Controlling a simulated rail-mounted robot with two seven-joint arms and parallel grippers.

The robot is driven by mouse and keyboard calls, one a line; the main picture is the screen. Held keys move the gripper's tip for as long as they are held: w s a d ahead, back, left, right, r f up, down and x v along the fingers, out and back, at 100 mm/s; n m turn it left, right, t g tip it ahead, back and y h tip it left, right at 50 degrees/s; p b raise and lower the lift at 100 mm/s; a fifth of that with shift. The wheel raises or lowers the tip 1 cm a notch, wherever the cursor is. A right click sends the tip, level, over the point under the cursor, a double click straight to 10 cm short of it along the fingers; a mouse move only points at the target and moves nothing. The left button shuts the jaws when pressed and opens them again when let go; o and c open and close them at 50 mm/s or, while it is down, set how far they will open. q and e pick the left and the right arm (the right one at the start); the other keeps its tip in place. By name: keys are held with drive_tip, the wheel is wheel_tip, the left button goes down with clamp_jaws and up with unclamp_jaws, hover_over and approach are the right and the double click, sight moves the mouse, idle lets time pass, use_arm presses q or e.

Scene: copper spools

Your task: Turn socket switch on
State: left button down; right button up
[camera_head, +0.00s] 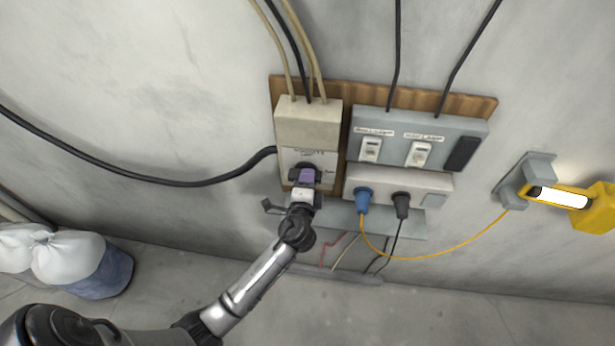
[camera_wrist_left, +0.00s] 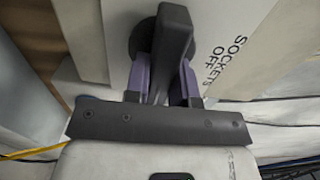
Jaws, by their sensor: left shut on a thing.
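A beige switch box (camera_head: 308,128) is mounted on a wooden board on the wall in the head view. In the left wrist view its face reads "SOCKETS" and "OFF" (camera_wrist_left: 217,66). A dark grey switch handle (camera_wrist_left: 172,38) sticks out from a round dark base on that face. My left gripper (camera_head: 304,180) is at the lower part of the box. Its purple fingers (camera_wrist_left: 164,84) are on both sides of the handle and shut on it. The gripper hides most of the handle in the head view. My right gripper is in neither view.
Right of the box is a grey panel (camera_head: 391,122) with two light switches. Below it is a socket strip (camera_head: 432,184) with a blue plug (camera_head: 363,198) and a black plug (camera_head: 401,203). A yellow lamp (camera_head: 592,205) glows at right. Bags (camera_head: 70,255) stand at lower left.

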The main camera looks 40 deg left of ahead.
use_arm(q)
drive_tip(key=shift+m, duration=0.3)
drive_tip(key=c, duration=1)
unclamp_jaws()
drive_tip(key=shift+o, duration=0.2)
drive_tip(key=shift+s+d, duration=0.15)
drive_tip(key=shift+s, duration=0.05)
drive_tip(key=b+v, duration=0.3)
drive_tip(key=v, duration=1)
drive_tip(key=shift+s+d, duration=0.1)
